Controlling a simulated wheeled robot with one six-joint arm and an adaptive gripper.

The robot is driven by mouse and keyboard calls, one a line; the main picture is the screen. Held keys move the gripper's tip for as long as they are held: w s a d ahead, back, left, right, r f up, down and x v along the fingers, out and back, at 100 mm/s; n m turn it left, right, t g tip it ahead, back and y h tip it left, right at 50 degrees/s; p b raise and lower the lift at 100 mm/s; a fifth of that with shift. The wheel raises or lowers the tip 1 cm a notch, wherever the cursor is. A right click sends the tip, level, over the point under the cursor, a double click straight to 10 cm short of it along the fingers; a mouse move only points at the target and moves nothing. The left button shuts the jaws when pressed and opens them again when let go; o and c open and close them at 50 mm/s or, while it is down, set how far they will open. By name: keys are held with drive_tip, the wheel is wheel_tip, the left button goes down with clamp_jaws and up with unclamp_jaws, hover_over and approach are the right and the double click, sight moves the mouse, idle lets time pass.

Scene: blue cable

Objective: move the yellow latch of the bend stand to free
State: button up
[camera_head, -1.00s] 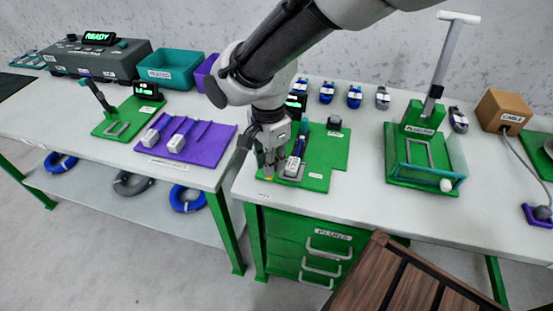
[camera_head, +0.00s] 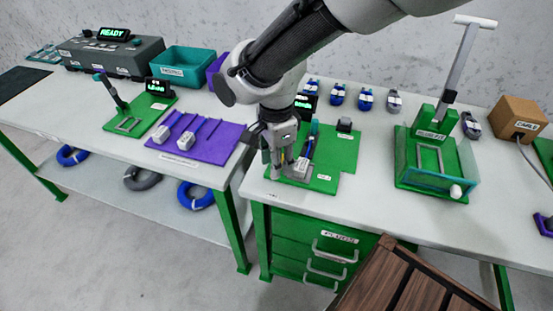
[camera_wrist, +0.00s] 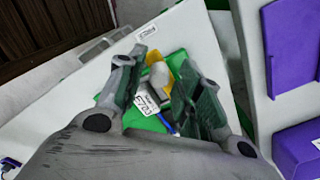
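The bend stand is a green board (camera_head: 322,183) on the right-hand table, with a small display and a teal-topped post at its back. A grey-white plug with a tag (camera_head: 301,168) and a blue cable lies on it. My gripper (camera_head: 275,172) is low over the board's front left part, left of the plug. In the wrist view the fingers of my gripper (camera_wrist: 162,68) are apart, with the tagged plug (camera_wrist: 146,103) visible between them. The yellow latch (camera_wrist: 154,59) shows between the fingertips; I cannot tell whether a finger touches it. It is mostly hidden in the head view.
A green press stand (camera_head: 398,182) with a tall lever is to the right. A purple board (camera_head: 222,150) with plugs is on the left table, across a gap. A brown wooden piece (camera_head: 400,285) is in front of the drawers.

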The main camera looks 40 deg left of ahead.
wheel_tip(320, 180, up, 12)
idle(0.7)
idle(0.4)
